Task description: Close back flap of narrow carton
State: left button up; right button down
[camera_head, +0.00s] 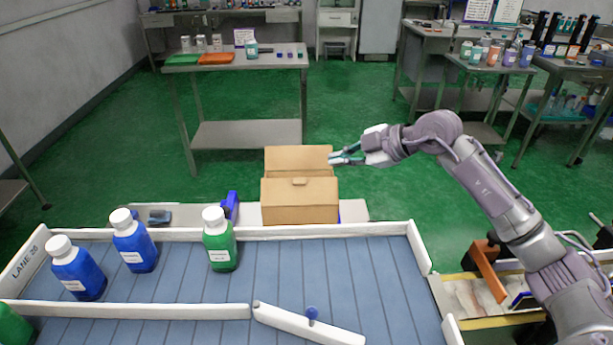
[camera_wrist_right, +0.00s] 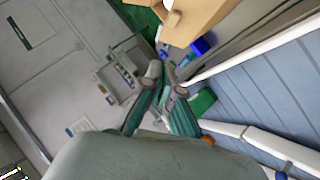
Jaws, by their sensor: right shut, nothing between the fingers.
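The narrow carton (camera_head: 299,213) is brown cardboard and stands behind the conveyor at the middle of the head view. Its back flap (camera_head: 290,156) stands up at the far side. A small notch or tab shows on the panel in front of it. The carton also shows at the top of the right wrist view (camera_wrist_right: 208,14), partly cut off. My right gripper (camera_head: 333,159) is shut and empty, with its tips close to the right edge of the back flap. I cannot tell whether they touch. Its fingers also show in the right wrist view (camera_wrist_right: 160,84). My left gripper is not in view.
The blue conveyor (camera_head: 330,270) with white rails lies in front, carrying blue bottles (camera_head: 78,272) and a green bottle (camera_head: 219,245). A blue part (camera_head: 230,206) stands left of the carton. Steel tables (camera_head: 240,62) stand behind, with open green floor between.

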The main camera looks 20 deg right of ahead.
jog(key=p, duration=0.2)
send_near(295, 181)
jog(key=x, duration=0.5)
jog(key=shift+a+r, duration=0.1)
jog(key=shift+a, duration=0.3)
jog(key=shift+w+f, duration=0.35)
jog(key=shift+f, duration=0.05)
jog(key=shift+d, duration=0.1)
